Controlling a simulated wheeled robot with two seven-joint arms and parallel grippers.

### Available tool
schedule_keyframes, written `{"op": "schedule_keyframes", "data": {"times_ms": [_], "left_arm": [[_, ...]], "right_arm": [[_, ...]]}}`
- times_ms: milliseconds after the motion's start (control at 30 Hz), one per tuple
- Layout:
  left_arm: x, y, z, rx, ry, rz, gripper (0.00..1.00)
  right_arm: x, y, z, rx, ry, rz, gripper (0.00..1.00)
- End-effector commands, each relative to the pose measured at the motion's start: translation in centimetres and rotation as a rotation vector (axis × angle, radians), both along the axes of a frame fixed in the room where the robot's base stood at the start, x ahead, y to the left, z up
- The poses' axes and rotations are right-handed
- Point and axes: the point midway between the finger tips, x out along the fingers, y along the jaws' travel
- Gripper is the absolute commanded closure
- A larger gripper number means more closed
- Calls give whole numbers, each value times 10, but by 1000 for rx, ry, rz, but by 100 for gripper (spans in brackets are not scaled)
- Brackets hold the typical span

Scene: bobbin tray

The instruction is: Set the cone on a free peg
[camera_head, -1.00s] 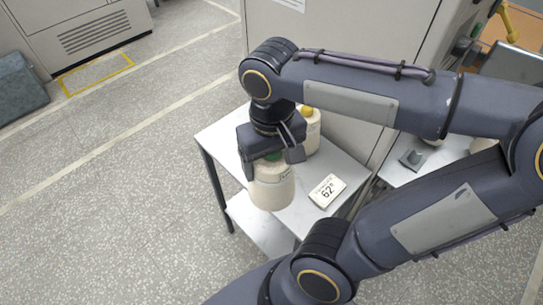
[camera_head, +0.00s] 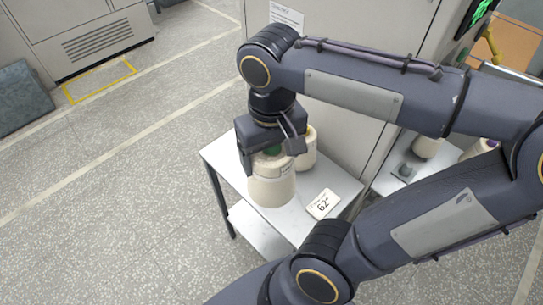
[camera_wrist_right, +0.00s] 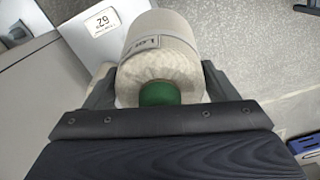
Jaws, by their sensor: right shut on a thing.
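A cream yarn cone (camera_head: 271,187) with a green tip and a printed band hangs below my right gripper (camera_head: 270,148). In the right wrist view the cone (camera_wrist_right: 162,48) sits between the two fingers, with its green tip (camera_wrist_right: 159,93) toward the palm. The gripper is shut on it, over the small white table (camera_head: 237,155). I cannot tell whether its base touches the tabletop. Another cream cone (camera_head: 307,152) stands behind it, partly hidden by the gripper. No free peg is clearly visible. My left gripper is out of view.
A second surface at the right holds a cream cone (camera_head: 427,147), a purple-tipped cone (camera_head: 483,149) and a small grey object (camera_head: 404,172). A tall grey cabinet (camera_head: 345,50) stands behind.

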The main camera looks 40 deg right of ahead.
Motion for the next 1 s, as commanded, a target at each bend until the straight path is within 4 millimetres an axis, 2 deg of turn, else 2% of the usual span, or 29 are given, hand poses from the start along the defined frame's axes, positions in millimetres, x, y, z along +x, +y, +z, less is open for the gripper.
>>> {"op": "schedule_keyframes", "data": {"times_ms": [700,833,1000], "left_arm": [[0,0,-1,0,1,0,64],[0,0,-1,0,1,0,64],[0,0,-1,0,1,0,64]], "right_arm": [[0,0,85,1,-1,0,71],[0,0,97,0,-1,0,71],[0,0,102,0,1,0,71]]}}
